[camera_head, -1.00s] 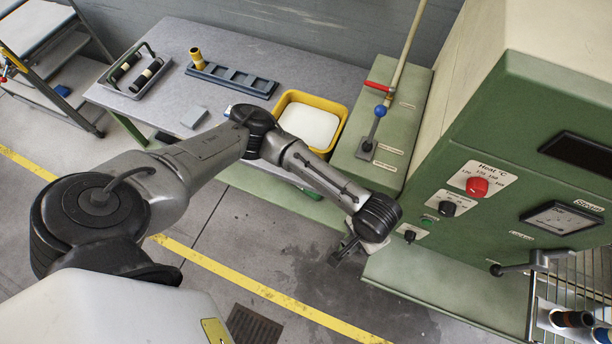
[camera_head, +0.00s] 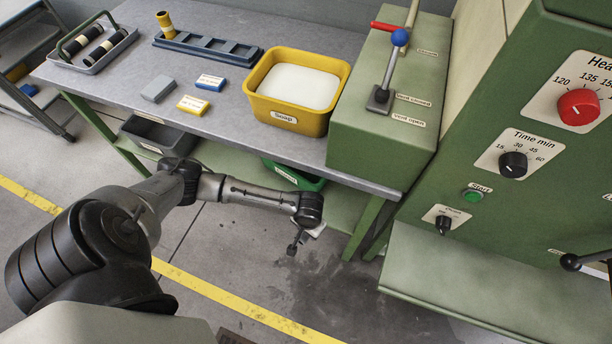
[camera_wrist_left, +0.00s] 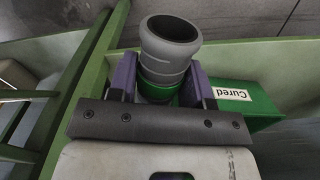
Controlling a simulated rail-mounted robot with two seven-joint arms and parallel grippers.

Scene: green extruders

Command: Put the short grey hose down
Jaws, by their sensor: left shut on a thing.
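My left gripper (camera_wrist_left: 163,85) is shut on the short grey hose (camera_wrist_left: 170,50), a grey tube with an open end and a green band lower down. The hose sits between the purple finger pads in the left wrist view. In the head view my left gripper (camera_head: 295,245) hangs in front of the table and below its top; the hose is too small to make out there. A green bin (camera_wrist_left: 258,118) labelled Cured is just right of the gripper in the wrist view. It shows under the table in the head view (camera_head: 288,172). My right gripper is out of view.
The grey table (camera_head: 225,122) carries a yellow Soap tub (camera_head: 268,109), a blue slotted rack (camera_head: 190,47), a tray (camera_head: 62,67) with dark hoses and small blocks. A dark bin (camera_head: 150,140) is underneath. The green machine (camera_head: 500,120) stands right.

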